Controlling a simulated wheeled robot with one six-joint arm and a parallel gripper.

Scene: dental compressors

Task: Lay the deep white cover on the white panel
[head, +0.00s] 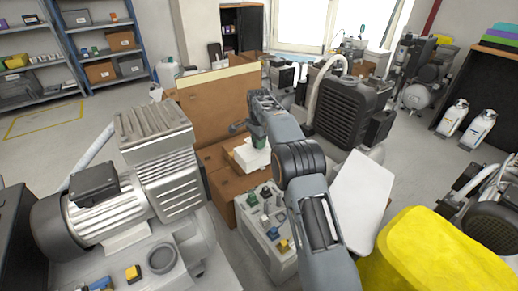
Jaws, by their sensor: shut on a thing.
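The deep white cover (252,157) is a small white boxy piece near the middle of the head view, just over the brown cardboard boxes. My gripper (258,146) reaches down to its top and is shut on it. A small green part shows at the fingertips, and my arm hides some of the grip. Whether the cover touches the cardboard below is hard to tell. The white panel (362,197) is a flat, pale, tilted-looking sheet to the right of my arm, apart from the cover. Its visible top is bare.
A large grey compressor (125,185) stands on the left. A control box with coloured knobs (267,228) is below the gripper. A yellow cover (430,255) is at the lower right, close to the panel. A black ribbed unit (345,110) stands behind the panel. Cardboard boxes (215,105) stand behind the gripper.

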